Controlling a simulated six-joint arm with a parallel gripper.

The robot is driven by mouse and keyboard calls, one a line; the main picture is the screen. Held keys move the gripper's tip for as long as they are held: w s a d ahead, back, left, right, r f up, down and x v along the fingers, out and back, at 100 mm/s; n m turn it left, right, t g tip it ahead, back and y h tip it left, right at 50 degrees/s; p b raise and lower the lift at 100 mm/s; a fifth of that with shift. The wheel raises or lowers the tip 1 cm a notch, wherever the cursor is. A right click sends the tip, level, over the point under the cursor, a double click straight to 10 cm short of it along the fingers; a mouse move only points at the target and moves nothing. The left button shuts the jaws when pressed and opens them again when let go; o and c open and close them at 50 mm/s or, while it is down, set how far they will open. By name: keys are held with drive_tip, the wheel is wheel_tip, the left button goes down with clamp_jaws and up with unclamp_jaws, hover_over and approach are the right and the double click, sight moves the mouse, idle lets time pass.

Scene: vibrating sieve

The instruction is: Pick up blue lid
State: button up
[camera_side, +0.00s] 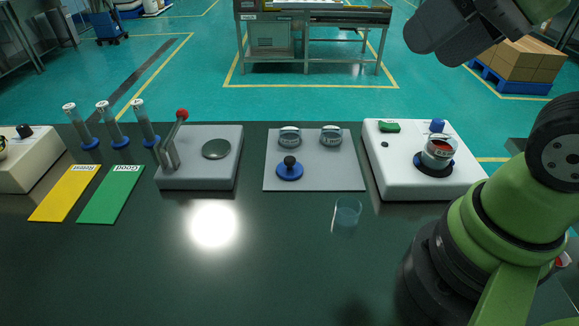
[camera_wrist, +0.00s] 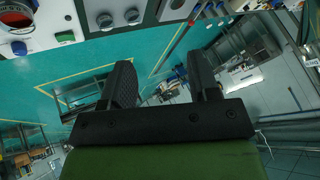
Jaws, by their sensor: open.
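The blue lid (camera_side: 290,172) is a round disc with a black knob. It lies on the grey mat (camera_side: 312,182), in front of two round metal-rimmed containers, (camera_side: 289,137) and (camera_side: 331,136). I cannot make out the lid in the wrist view. My gripper is high at the upper right of the side view, well above and away from the lid, its fingers not clear there. In the wrist view my gripper (camera_wrist: 166,78) has its two black fingers spread apart with nothing between them.
A white machine (camera_side: 385,175) holding a red-topped jar (camera_side: 440,150) stands right of the mat. A lever press (camera_side: 205,175) stands left of it. A clear beaker (camera_side: 347,214) is in front. Yellow (camera_side: 65,195) and green (camera_side: 110,195) cards and several vials are at left. The front table is mostly clear.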

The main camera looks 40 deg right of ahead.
drive_tip(key=g+h, duration=0.3)
drive_tip(key=g, duration=0.3)
hover_over(290, 159)
drive_tip(key=s, duration=0.1)
wheel_tip(290, 159, down, 24)
drive_tip(key=shift+a, duration=0.1)
drive_tip(key=shift+m, duration=0.3)
drive_tip(key=shift+w+f, duration=0.2)
drive_tip(key=shift+f, duration=0.8)
drive_tip(key=shift+w+f, duration=0.15)
drive_tip(key=shift+f, duration=0.8)
drive_tip(key=shift+w+f, duration=0.2)
drive_tip(key=shift+f, duration=0.8)
drive_tip(key=c, duration=1)
